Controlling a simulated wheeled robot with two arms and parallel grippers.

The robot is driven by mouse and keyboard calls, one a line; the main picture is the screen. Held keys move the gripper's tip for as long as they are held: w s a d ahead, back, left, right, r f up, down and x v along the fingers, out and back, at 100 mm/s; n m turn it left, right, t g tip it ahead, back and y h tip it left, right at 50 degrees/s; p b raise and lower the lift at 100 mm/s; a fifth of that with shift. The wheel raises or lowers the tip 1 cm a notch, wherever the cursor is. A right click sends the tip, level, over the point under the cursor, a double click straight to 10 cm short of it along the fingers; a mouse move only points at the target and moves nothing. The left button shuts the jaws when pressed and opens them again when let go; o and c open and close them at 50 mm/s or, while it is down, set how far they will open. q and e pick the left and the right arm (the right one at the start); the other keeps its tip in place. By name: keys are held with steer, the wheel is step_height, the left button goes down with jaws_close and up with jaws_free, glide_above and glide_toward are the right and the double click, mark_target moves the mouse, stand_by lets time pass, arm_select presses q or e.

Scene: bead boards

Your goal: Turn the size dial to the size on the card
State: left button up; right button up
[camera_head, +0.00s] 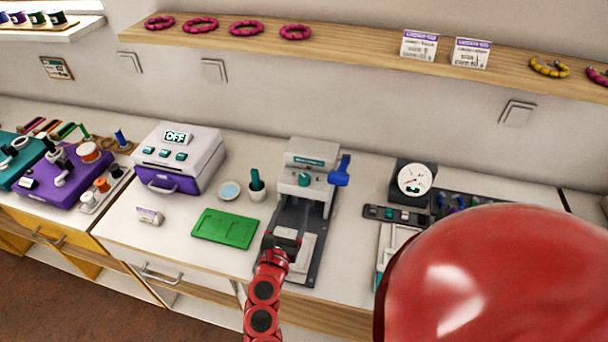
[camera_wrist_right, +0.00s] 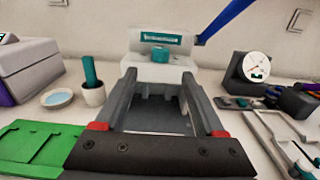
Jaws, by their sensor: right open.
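The size dial is a teal knob (camera_head: 305,179) on the front of a white and grey machine (camera_head: 311,150) with a blue lever (camera_head: 340,171). In the right wrist view the dial (camera_wrist_right: 160,54) is straight ahead, beyond my fingertips. My right gripper (camera_head: 297,214) is open and empty, low over the machine's dark base, apart from the dial. Its two grey fingers frame the machine's front in the wrist view (camera_wrist_right: 158,76). A small white and purple card (camera_head: 149,215) stands on the counter at left; its print is too small to read. My left gripper is out of view.
A green board (camera_head: 225,228), a cup with a teal stick (camera_head: 257,187) and a small dish (camera_head: 230,190) lie left of the machine. A purple and white box (camera_head: 180,160) reads OFF. A gauge (camera_head: 413,180) stands right. Two cards (camera_head: 419,45) stand on the shelf.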

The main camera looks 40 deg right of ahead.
mark_target(302, 183)
steer(key=p+x, duration=0.3)
steer(key=x, duration=0.8)
steer(key=shift+w+d+r+p, duration=0.1)
steer(key=shift+d+p, duration=0.05)
steer(key=shift+p, duration=0.25)
steer(key=shift+w+d, duration=0.2)
steer(key=shift+d, duration=0.15)
steer(key=shift+f, duration=0.2)
jaws_close()
